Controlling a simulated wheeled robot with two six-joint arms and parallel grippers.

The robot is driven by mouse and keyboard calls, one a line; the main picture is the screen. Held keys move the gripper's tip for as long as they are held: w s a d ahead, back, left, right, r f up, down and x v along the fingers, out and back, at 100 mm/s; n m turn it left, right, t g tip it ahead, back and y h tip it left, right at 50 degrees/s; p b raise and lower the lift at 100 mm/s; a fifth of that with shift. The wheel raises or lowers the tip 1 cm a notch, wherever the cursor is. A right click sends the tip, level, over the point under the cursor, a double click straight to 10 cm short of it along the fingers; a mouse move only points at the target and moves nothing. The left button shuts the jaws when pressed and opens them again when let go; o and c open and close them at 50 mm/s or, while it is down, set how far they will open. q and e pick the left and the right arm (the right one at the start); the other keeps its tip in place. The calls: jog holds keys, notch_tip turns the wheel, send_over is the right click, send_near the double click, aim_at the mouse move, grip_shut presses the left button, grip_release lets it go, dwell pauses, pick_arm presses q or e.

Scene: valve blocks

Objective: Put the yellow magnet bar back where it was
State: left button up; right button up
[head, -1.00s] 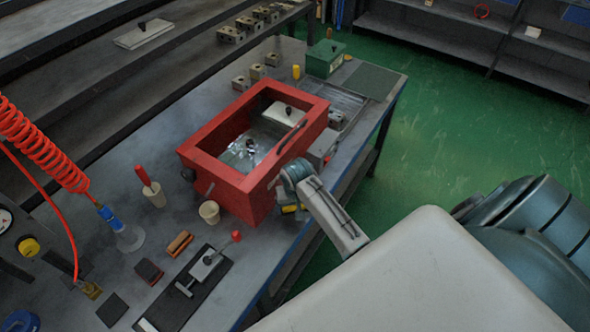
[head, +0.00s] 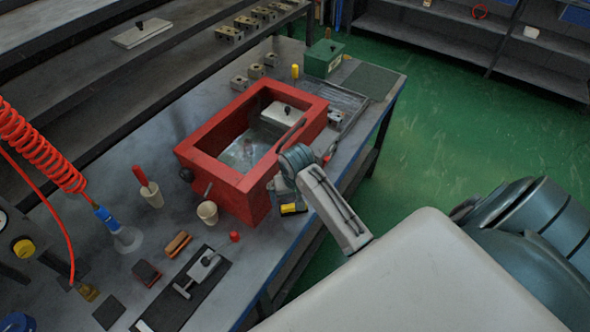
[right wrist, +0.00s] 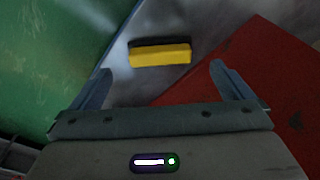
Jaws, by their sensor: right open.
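The yellow magnet bar (head: 290,209) lies near the front edge of the bench, beside the front right of the red tank (head: 229,178). In the right wrist view the yellow bar (right wrist: 160,55) lies on grey metal, with a dark strip along its far side. My right gripper (right wrist: 160,78) is open and empty, with the bar ahead of its fingertips and between their lines. In the head view my right wrist hangs over the bench edge beside the tank, and its fingertips are hard to make out. My left gripper is out of view.
A beige cup (head: 208,212) and a red cap (head: 235,237) stand left of the bar. A black plate with a grey clamp (head: 202,265) lies at the front. In the right wrist view the red tank (right wrist: 255,90) is close on the right and green floor shows left.

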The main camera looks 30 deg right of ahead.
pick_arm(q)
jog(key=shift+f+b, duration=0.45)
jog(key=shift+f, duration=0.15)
pick_arm(e)
notch_tip(320, 180, up, 6)
jog(key=shift+s+r, duration=0.2)
jog(key=shift+s, duration=0.2)
jog(key=shift+a, duration=0.1)
jog(key=shift+f, duration=0.1)
